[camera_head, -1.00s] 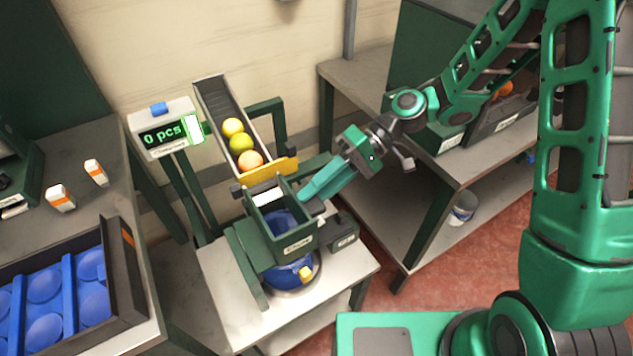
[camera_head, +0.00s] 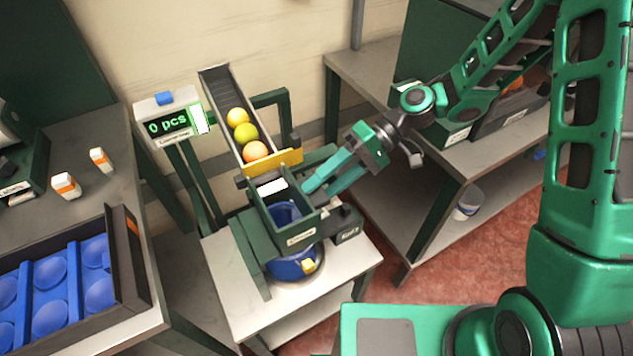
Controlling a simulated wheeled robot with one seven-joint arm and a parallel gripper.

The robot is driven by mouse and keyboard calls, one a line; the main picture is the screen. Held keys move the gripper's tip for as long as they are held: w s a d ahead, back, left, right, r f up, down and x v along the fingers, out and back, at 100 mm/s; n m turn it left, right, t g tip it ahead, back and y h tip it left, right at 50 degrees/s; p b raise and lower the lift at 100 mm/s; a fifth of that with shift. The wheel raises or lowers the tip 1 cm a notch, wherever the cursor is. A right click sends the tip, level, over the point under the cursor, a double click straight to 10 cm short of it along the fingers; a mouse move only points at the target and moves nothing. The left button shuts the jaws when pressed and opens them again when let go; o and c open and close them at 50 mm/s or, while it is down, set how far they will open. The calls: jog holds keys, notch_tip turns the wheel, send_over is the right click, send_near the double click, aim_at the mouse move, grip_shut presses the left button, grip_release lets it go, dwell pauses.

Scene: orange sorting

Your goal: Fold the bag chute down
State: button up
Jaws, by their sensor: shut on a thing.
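The bag chute (camera_head: 303,229) is a dark green open-topped box with a white label on its front. It stands over a blue bag (camera_head: 290,266) on the small white-topped stand. Blue shows inside the chute's mouth. My gripper (camera_head: 313,190) reaches in from the right, with its teal fingers at the chute's right rear rim. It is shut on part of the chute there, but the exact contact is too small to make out.
A sloped feed channel (camera_head: 219,88) holds several fruits behind a yellow gate (camera_head: 272,164), just behind the chute. A counter reading "0 pcs" (camera_head: 168,125) stands left of it. A crate (camera_head: 122,262) with blue cups is at lower left. A shelf table (camera_head: 347,72) stands right.

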jog(key=shift+s+a+f, duration=0.2)
jog(key=shift+s+f, duration=0.05)
jog(key=shift+s, duration=0.3)
jog(key=v, duration=1.2)
jog(key=shift+w+a, duration=0.15)
jog(key=shift+w, duration=0.15)
jog(key=shift+f, duration=0.1)
